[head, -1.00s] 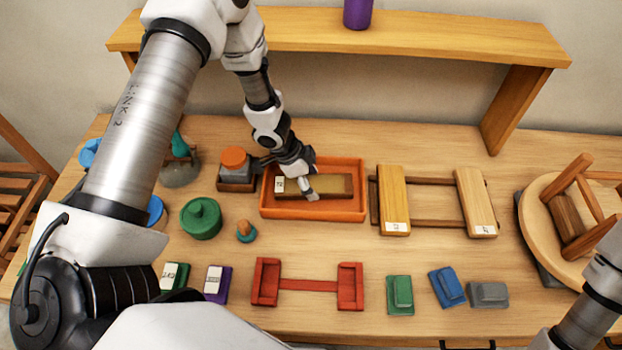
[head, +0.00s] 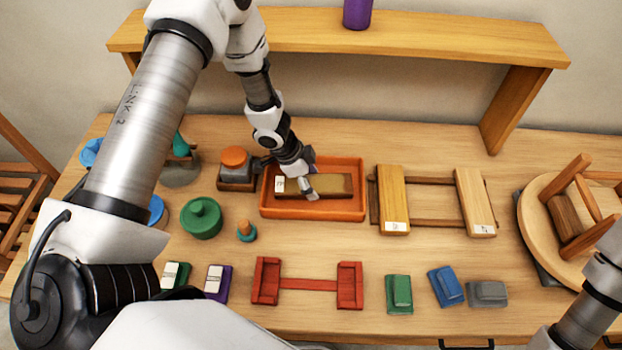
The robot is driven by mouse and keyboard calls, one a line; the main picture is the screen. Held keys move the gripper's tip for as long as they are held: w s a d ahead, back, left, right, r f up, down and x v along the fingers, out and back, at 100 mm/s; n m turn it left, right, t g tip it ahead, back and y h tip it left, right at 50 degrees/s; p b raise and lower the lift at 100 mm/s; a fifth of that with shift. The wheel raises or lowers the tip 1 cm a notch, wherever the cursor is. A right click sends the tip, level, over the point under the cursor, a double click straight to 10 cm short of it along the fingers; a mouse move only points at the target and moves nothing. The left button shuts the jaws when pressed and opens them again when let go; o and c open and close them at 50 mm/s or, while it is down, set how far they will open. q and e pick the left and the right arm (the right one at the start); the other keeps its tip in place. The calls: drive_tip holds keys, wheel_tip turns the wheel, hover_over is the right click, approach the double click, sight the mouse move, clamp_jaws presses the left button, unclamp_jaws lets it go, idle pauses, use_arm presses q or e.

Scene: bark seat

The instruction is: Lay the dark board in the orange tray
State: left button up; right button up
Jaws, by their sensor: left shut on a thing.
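The dark board (head: 333,184) is a long brown slab with a white label at its left end. It lies lengthwise inside the orange tray (head: 312,213), within its rim. I cannot tell whether it rests on the tray floor. My left gripper (head: 305,188) reaches down over the tray and is shut on the board left of its middle, hiding part of it. My right arm shows at the lower right edge, but its gripper is out of view.
Right of the tray stands a rack with two yellow boards (head: 394,200). A dark box with an orange-topped piece (head: 235,162) is close on the left. A red holder (head: 307,284) lies in front. A raised wooden shelf (head: 420,45) spans the back.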

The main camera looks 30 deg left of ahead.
use_arm(q)
drive_tip(key=shift+f, duration=0.3)
drive_tip(key=o, duration=1.3)
drive_tip(key=shift+o, duration=0.2)
drive_tip(key=shift+r, duration=0.1)
wheel_tip(320, 180, up, 7)
drive_tip(key=p, duration=0.8)
